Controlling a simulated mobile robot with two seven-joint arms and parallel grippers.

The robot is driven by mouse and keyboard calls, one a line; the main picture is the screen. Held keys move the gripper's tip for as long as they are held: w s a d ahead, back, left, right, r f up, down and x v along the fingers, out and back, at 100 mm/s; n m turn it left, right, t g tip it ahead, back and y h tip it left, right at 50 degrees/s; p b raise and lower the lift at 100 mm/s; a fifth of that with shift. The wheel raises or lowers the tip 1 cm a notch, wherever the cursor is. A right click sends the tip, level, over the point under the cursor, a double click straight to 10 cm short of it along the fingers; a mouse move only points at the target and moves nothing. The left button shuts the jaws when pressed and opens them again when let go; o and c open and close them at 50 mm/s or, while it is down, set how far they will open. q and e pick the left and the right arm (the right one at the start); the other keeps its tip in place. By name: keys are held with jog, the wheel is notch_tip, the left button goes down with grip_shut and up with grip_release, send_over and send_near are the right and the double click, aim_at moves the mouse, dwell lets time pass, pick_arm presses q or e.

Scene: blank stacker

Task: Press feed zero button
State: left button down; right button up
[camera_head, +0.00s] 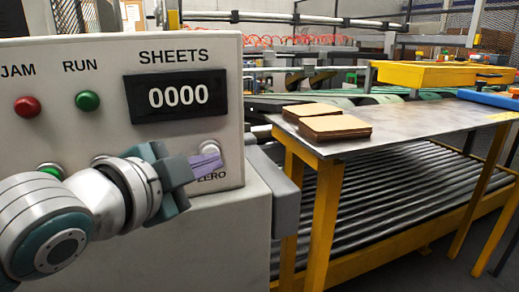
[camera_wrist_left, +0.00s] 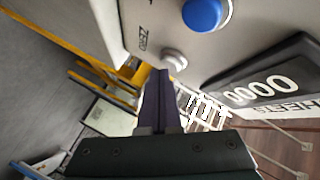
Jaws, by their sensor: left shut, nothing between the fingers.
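The zero button is a pale round button (camera_head: 210,148) at the lower right of the grey control panel (camera_head: 60,130), above a partly covered "ZERO" label. It also shows in the left wrist view (camera_wrist_left: 175,60), just beyond the fingertips. My left gripper (camera_head: 214,162) is shut and empty, its purple fingers pointing at the button. The fingers also show in the left wrist view (camera_wrist_left: 158,76). The tips are very close to the button; I cannot tell whether they touch it. The SHEETS display (camera_head: 178,96) reads 0000. My right gripper is out of view.
A red JAM lamp (camera_head: 27,107) and a green RUN lamp (camera_head: 88,100) are on the panel. A blue button (camera_wrist_left: 203,13) shows in the wrist view. A metal table (camera_head: 420,118) with brown sheet stacks (camera_head: 335,127) stands right of the panel, above a roller conveyor (camera_head: 400,195).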

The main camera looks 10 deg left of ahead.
pick_arm(q)
jog(key=shift+s+d, duration=0.25)
jog(key=shift+s, duration=0.15)
jog(key=shift+s+d+p, duration=0.6)
jog(key=shift+s+d, duration=0.15)
jog(key=shift+s, duration=0.3)
jog(key=shift+s+d+p, duration=0.55)
jog(key=shift+s+d, duration=0.15)
jog(key=shift+s, duration=0.35)
